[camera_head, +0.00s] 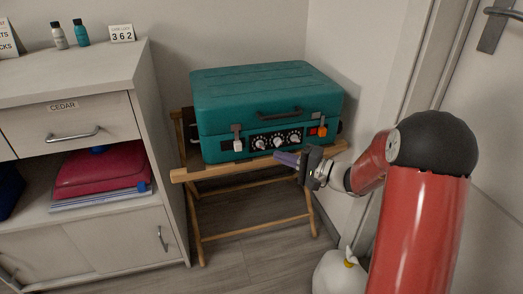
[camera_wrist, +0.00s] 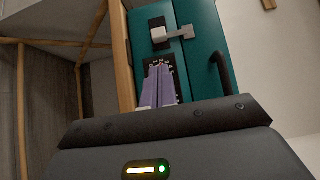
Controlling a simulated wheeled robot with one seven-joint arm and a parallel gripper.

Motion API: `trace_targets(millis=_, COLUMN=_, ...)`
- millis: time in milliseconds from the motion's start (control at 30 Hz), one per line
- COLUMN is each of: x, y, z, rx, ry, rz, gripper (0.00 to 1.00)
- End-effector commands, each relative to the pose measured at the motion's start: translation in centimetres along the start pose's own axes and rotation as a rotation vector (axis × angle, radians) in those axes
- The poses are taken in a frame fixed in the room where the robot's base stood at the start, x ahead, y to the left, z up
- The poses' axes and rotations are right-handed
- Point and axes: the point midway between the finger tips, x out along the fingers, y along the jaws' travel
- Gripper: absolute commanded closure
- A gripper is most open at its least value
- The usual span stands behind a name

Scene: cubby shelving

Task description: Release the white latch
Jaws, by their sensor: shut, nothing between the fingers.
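A teal case (camera_head: 265,95) with a dark handle lies closed on a wooden folding rack. The white latch (camera_head: 237,138) is on the left of the case's front, and it also shows near the top of the wrist view (camera_wrist: 172,34). An orange latch (camera_head: 322,129) is on the right of the front. Between them is a dark panel with three round dials (camera_head: 276,140). My gripper (camera_head: 277,156) is in front of the panel's lower edge, to the right of and below the white latch. Its purple fingers (camera_wrist: 160,72) are together, empty, and hide part of the dial panel in the wrist view.
The wooden rack's front rail (camera_head: 228,167) runs just below the case. A light cabinet (camera_head: 115,105) with an open shelf stands close on the left. A wall and a door bound the right. A white object (camera_head: 340,275) sits low beside my arm.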

Motion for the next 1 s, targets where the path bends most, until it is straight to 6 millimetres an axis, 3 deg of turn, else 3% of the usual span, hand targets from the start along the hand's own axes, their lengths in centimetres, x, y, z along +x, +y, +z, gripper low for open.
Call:
trace_targets(millis=500, x=8.3, y=-0.1, z=0.1, rx=0.0, ry=-0.004, rz=0.0, gripper=1.0)
trace_targets(millis=700, x=9.6, y=0.0, z=0.1, rx=0.0, ry=-0.003, rz=0.0, gripper=1.0)
trace_targets(millis=1000, x=9.7, y=0.0, z=0.1, rx=0.0, ry=-0.002, rz=0.001, gripper=1.0)
